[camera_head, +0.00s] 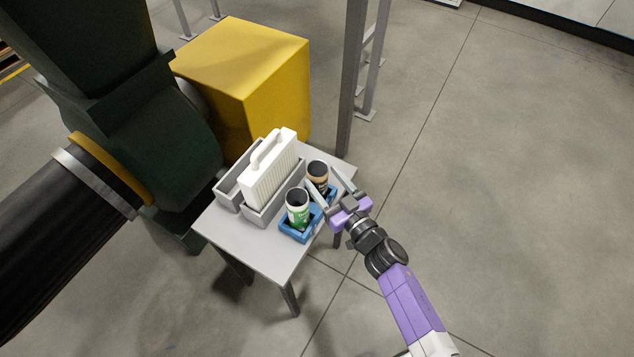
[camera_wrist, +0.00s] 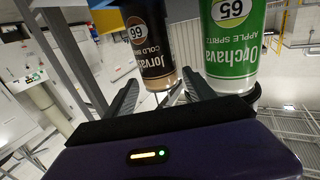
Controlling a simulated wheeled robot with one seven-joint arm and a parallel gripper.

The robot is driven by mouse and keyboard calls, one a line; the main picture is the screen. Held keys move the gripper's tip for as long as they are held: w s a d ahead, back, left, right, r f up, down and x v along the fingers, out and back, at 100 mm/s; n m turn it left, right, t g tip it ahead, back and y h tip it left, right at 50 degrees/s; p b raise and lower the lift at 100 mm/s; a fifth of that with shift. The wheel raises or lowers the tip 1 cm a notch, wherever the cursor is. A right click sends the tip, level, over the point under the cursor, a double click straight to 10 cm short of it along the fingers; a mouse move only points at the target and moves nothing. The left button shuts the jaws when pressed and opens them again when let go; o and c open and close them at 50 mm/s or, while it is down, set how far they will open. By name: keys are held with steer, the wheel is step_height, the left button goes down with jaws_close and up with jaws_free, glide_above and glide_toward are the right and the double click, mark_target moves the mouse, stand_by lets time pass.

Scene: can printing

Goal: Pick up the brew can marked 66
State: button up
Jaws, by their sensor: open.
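The brew can marked 66 (camera_wrist: 148,40) is dark with a brown end and reads "Jorva… Cold B…" in the wrist view, where it appears upside down. In the head view this dark can (camera_head: 318,171) stands in a blue tray (camera_head: 297,238), at the far end. My gripper (camera_head: 321,177) is open, with one finger on each side of the can. The wrist view shows the can between the two fingers (camera_wrist: 160,95); whether they touch it I cannot tell. A green can marked 65 (camera_wrist: 230,38), "Orchava Apple Spritz", stands beside it, close to one finger.
The green can (camera_head: 298,212) occupies the tray's near end. A grey holder (camera_head: 228,188) with a white handled block (camera_head: 270,172) stands left of the tray on a small grey table (camera_head: 235,235). A yellow box (camera_head: 245,85) and a grey post (camera_head: 351,80) stand behind.

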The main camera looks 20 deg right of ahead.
mark_target(312, 165)
steer(key=shift+w+a+b, duration=0.1)
steer(key=shift+w+a, duration=0.05)
steer(key=shift+w, duration=0.9)
steer(key=shift+w+a+b, duration=0.1)
steer(key=shift+w+a, duration=0.1)
steer(key=shift+w, duration=0.85)
steer(key=shift+w+a+b, duration=0.1)
steer(key=shift+w+a, duration=0.05)
steer(key=shift+w, duration=0.9)
jaws_close()
